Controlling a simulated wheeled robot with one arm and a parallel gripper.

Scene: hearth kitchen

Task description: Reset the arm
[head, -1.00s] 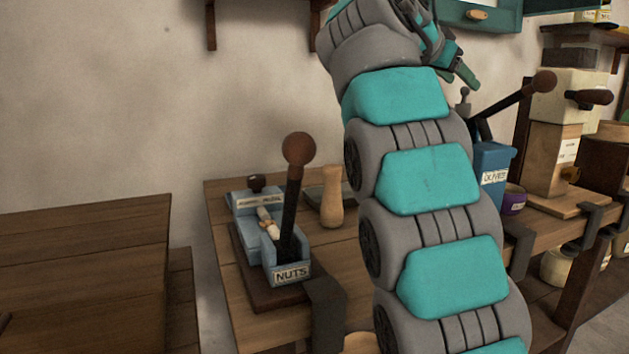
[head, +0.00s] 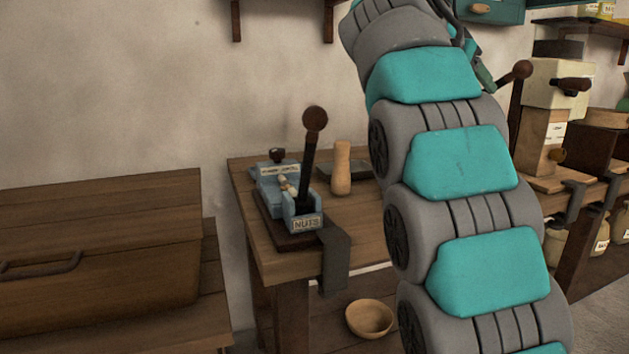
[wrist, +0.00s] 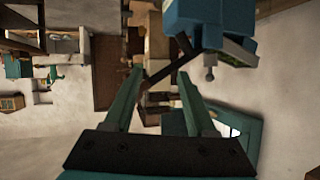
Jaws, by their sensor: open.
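My arm rises through the right half of the head view in grey and teal segments. My gripper is mostly out of frame or hidden behind the arm there, with a bit of teal finger near the upper right. In the wrist view my gripper (wrist: 165,88) shows two teal fingers spread apart with nothing held between them. The wrist view looks across the room and appears turned on its side. A blue object (wrist: 210,22) is close to the fingers at the top of that view.
A bowl (head: 369,318) sits below. A wooden chest (head: 100,250) stands left. A cream lever machine (head: 553,85) stands right. Bare wall (head: 110,80) fills the upper left.

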